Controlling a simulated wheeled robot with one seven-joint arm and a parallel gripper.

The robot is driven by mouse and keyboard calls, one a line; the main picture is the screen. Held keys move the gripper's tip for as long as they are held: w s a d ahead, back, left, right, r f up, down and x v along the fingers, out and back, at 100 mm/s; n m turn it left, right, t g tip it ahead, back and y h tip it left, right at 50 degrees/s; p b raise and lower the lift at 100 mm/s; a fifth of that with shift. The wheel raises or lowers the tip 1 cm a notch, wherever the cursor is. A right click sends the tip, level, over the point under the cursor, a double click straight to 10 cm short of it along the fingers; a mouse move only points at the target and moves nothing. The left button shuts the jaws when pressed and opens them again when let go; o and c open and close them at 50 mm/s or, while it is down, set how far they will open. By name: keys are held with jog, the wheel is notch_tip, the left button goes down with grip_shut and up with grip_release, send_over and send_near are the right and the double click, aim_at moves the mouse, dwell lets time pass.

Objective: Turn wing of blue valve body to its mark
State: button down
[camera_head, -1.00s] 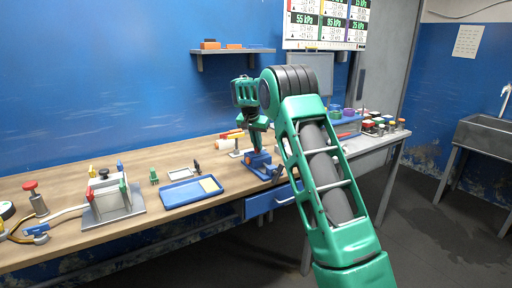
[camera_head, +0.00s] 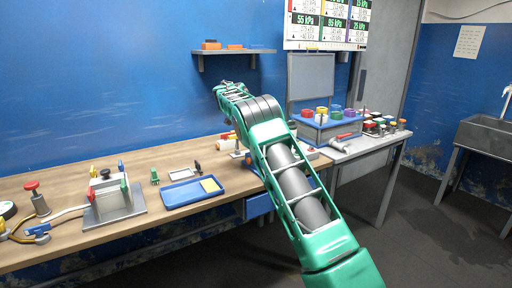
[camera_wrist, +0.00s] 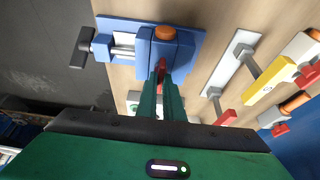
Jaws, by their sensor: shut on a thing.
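In the wrist view, a blue valve body (camera_wrist: 172,62) with an orange round cap (camera_wrist: 165,34) sits against a blue vise (camera_wrist: 122,27) with a metal screw and black handle. A small red wing (camera_wrist: 161,66) shows at the valve body's near side. My gripper (camera_wrist: 160,80) is shut on this red wing, with its two green fingers close on either side. The fingers hide most of the wing, and I cannot make out its mark.
Beside the vise are a pale plate (camera_wrist: 232,60) with a metal rod, a red-ended piece (camera_wrist: 226,117) and a yellow handle (camera_wrist: 264,90). In the head view a blue tray (camera_head: 180,196) and a grey stand (camera_head: 113,208) occupy the bench to the left.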

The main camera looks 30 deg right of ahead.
jog(key=shift+w+a+r, duration=0.1)
jog(key=shift+w, duration=0.05)
jog(key=c, duration=1.9)
grip_release()
jog(key=shift+o, duration=0.2)
jog(key=v, duration=1)
jog(key=shift+r, duration=0.3)
jog(key=shift+w+a, duration=0.1)
